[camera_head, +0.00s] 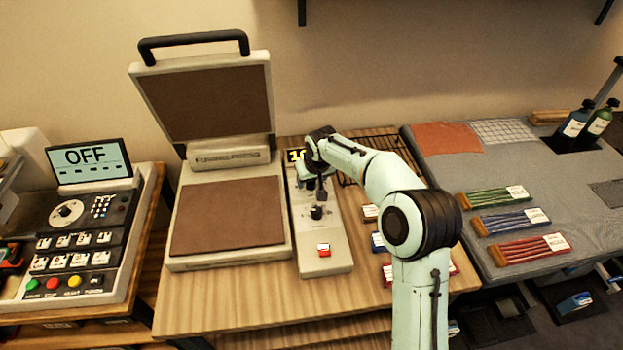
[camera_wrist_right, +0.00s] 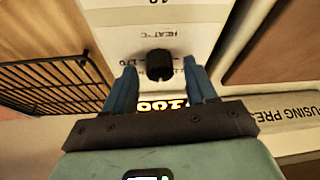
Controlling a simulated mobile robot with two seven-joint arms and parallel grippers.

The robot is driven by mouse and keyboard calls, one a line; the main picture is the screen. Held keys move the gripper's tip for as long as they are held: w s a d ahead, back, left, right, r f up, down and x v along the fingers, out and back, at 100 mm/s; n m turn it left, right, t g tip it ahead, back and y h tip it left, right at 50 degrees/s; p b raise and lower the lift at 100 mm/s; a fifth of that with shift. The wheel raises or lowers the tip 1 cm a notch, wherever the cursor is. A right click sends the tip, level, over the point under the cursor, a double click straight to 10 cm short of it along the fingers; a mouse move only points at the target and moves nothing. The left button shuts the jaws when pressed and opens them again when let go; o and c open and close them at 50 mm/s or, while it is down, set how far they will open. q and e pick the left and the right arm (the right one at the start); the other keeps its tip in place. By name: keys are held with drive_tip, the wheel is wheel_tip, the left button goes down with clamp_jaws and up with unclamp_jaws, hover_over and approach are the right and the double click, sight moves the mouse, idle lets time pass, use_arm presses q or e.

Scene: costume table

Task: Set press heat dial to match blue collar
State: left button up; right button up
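The black heat dial (camera_head: 316,212) sits on the light control panel (camera_head: 325,232) beside the fusing press. In the right wrist view the dial (camera_wrist_right: 159,65) shows under the "HEAT °C" print. My right gripper (camera_head: 318,192) is just above it, pointing down. Its two blue fingers (camera_wrist_right: 160,72) are open, one on each side of the dial with gaps; touch is not visible. A lit yellow display (camera_wrist_right: 163,104) is partly hidden by the gripper, so its number is unclear. A blue-edged labelled piece (camera_head: 378,242), possibly the blue collar, lies right of the panel, partly behind my arm.
The press lid (camera_head: 205,95) stands open over its brown bed (camera_head: 228,216). A red button (camera_head: 323,249) is nearer the panel's front. A black wire rack (camera_wrist_right: 55,82) is close beside the panel. A second machine reading "OFF" (camera_head: 88,160) stands left.

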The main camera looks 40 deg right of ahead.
drive_tip(key=v, duration=1.3)
drive_tip(key=shift+r, duration=0.2)
drive_tip(key=shift+s+a+f, duration=0.1)
drive_tip(key=shift+s, duration=0.05)
